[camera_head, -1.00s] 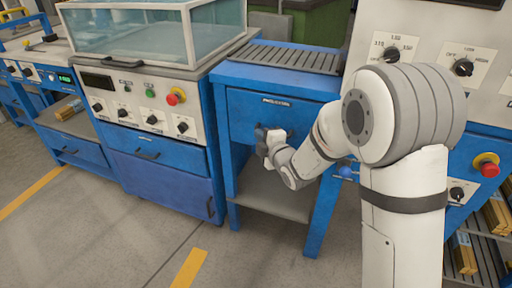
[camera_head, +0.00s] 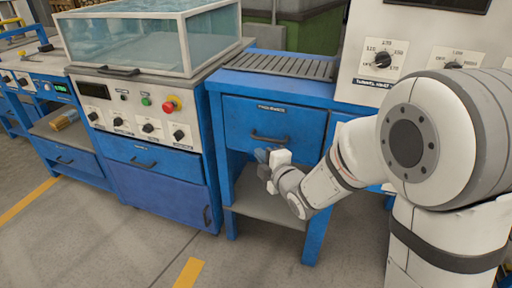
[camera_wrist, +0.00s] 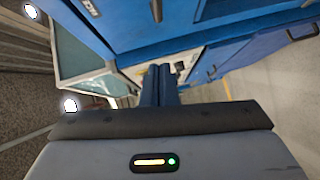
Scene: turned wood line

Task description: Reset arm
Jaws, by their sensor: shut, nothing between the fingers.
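My gripper (camera_head: 262,156) is in front of the blue table with the slatted top, just below the handle of its drawer. In the wrist view my gripper's blue fingers (camera_wrist: 160,85) are together with nothing between them. The blue drawer (camera_head: 275,120) is closed and its dark handle (camera_head: 268,138) is in plain view, with the gripper apart from it. My arm reaches in from the right of the head view and is bent down toward the table.
A control cabinet (camera_head: 150,115) with a glass-walled tank (camera_head: 140,45) and a red stop button stands to the left. The slatted top (camera_head: 285,65) is bare. A lower shelf (camera_head: 265,205) sits under the drawer. The floor in front is open.

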